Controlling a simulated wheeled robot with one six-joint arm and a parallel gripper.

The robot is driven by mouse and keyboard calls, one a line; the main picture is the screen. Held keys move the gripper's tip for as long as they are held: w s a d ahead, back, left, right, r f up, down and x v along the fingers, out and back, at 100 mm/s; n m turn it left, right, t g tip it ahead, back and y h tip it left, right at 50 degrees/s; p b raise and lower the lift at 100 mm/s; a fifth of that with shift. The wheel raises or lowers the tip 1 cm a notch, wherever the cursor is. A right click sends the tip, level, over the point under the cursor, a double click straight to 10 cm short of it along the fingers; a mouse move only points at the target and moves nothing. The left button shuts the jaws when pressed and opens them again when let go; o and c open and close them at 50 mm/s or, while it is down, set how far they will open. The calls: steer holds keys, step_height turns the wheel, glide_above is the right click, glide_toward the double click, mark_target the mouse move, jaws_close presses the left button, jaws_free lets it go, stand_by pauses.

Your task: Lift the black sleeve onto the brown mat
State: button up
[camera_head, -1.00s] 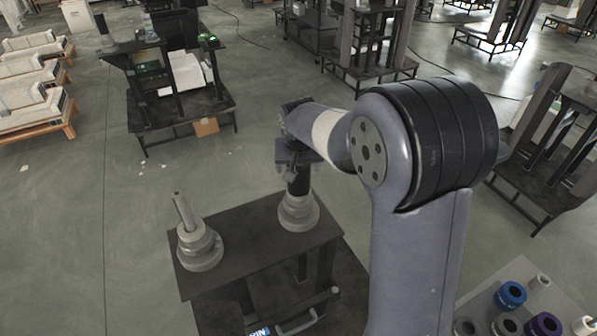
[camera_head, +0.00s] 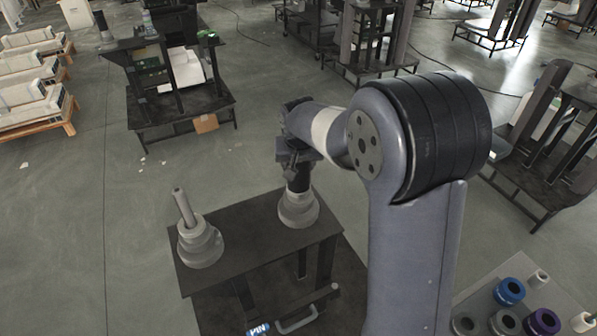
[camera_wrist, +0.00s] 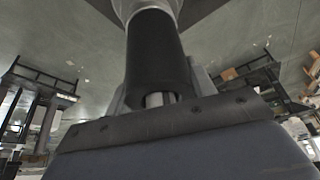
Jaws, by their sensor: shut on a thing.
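The black sleeve (camera_head: 298,184) stands upright at the right stepped grey base (camera_head: 298,209) on a dark table. In the wrist view, the sleeve (camera_wrist: 155,50) is a wide black tube, and a pale metal pin (camera_wrist: 157,99) shows in the open bore at its near end. My gripper (camera_head: 297,168) is at the upper part of the sleeve and shut on it. Its jaws are mostly hidden by the wrist in the head view. The sleeve's lower end appears to meet the grey base; I cannot tell whether there is a gap. I cannot make out a brown mat.
A second stepped grey base (camera_head: 200,246) with a bare pin stands on the left of the dark table (camera_head: 248,243). A light tray (camera_head: 560,290) with blue, purple and grey rings lies at lower right. Another dark workbench (camera_head: 180,121) stands behind. Open floor lies to the left.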

steer(key=shift+r, duration=0.15)
step_height(320, 180, up, 18)
steer(key=b, duration=0.1)
stand_by(0.7)
steer(key=shift+r+p, duration=0.55)
stand_by(0.6)
step_height(320, 180, up, 14)
steer(key=p, duration=0.4)
steer(key=shift+r, duration=0.25)
stand_by(2.0)
